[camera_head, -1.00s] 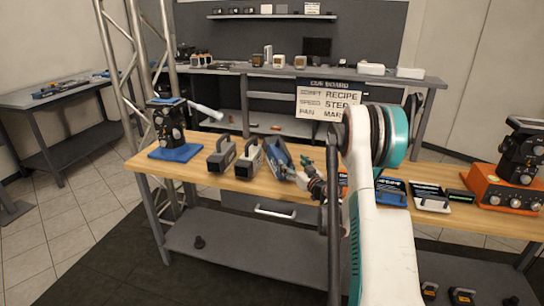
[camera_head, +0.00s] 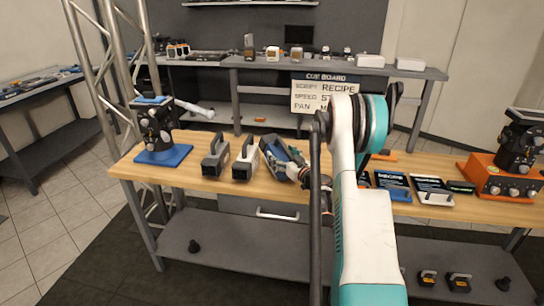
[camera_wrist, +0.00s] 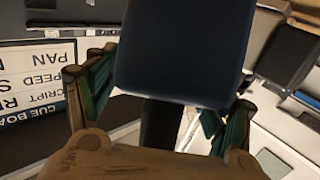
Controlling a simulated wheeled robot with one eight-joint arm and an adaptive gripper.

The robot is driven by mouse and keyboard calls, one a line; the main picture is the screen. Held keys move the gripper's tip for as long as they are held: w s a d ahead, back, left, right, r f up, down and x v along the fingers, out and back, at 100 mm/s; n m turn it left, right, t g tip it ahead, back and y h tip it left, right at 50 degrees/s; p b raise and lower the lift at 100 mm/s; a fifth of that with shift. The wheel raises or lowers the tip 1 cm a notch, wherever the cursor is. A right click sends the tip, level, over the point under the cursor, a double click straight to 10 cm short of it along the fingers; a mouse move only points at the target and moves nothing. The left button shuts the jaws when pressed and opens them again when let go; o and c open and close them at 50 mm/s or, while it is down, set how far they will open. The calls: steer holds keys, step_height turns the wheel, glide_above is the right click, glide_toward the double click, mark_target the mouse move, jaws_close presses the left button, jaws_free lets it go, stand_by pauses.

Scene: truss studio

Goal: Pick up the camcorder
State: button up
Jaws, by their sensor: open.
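Three camcorder-like bodies with top handles stand side by side on the wooden bench: a dark grey one (camera_head: 214,160), a light grey one (camera_head: 244,161) and a blue one (camera_head: 276,153). My gripper (camera_head: 304,170) is at the right side of the blue one, partly hidden by my arm. In the wrist view my gripper (camera_wrist: 170,85) is open, with its green-padded fingers spread. A dark blue body (camera_wrist: 185,50) fills the space between and beyond them, very close. I cannot tell whether the fingers touch it.
A device on a blue base (camera_head: 165,154) stands at the bench's left end. Small cards (camera_head: 392,182) and an orange unit (camera_head: 492,180) lie to the right. The cue board (camera_head: 320,95) stands behind. The wooden bench (camera_head: 195,188) has a bare front strip.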

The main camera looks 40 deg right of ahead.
steer(key=shift+s, duration=0.1)
steer(key=shift+c, duration=0.2)
jaws_close()
steer(key=shift+r, duration=0.2)
